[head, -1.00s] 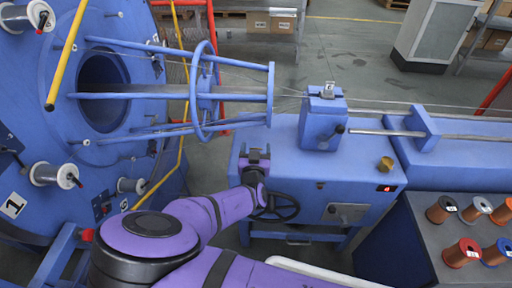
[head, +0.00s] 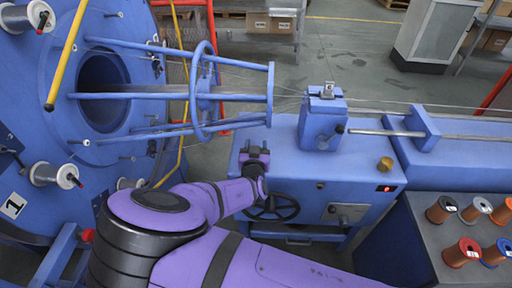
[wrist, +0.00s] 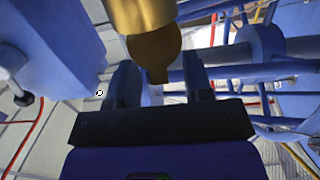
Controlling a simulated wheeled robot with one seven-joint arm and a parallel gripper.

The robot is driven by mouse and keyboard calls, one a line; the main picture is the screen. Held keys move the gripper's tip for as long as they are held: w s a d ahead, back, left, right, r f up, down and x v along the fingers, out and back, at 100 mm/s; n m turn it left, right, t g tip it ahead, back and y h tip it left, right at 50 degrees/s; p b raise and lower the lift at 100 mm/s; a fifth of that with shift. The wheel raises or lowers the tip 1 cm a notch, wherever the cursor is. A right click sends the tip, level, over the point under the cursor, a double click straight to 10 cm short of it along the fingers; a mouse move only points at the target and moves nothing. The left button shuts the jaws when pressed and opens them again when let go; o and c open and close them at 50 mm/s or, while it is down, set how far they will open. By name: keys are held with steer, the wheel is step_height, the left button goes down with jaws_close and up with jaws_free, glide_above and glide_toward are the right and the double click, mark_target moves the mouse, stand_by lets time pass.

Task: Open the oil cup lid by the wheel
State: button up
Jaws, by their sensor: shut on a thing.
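The oil cup by the wheel shows in the wrist view as a brass body (wrist: 143,14) at the top. Its round, darker brass lid (wrist: 154,46) lies against the body, with a narrow tab reaching down between my fingers. My gripper (wrist: 160,64) is shut on the lid at this tab. In the head view my gripper (head: 254,149) is at the left front of the blue machine housing (head: 325,175), above the dark handwheel (head: 273,208). The cup and lid cannot be made out there.
Another brass cup (head: 385,164) stands at the housing's right. A blue block (head: 322,124) and a steel rod (head: 378,132) stand behind. The blue strander cage (head: 205,92) is at the left. Spools (head: 461,252) fill a dark table at the right.

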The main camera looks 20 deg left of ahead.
steer(key=shift+w+a+r+g+h, duration=0.15)
steer(key=shift+w+g, duration=0.1)
steer(key=shift+g, duration=0.4)
steer(key=shift+w+d+r+g+h, duration=0.1)
steer(key=shift+w+g, duration=0.2)
steer(key=shift+g, duration=0.3)
steer(key=shift+w+a+r+g+h, duration=0.15)
steer(key=shift+w+g, duration=0.1)
steer(key=shift+g, duration=0.4)
steer(key=o, duration=0.9)
steer(key=shift+f, duration=0.1)
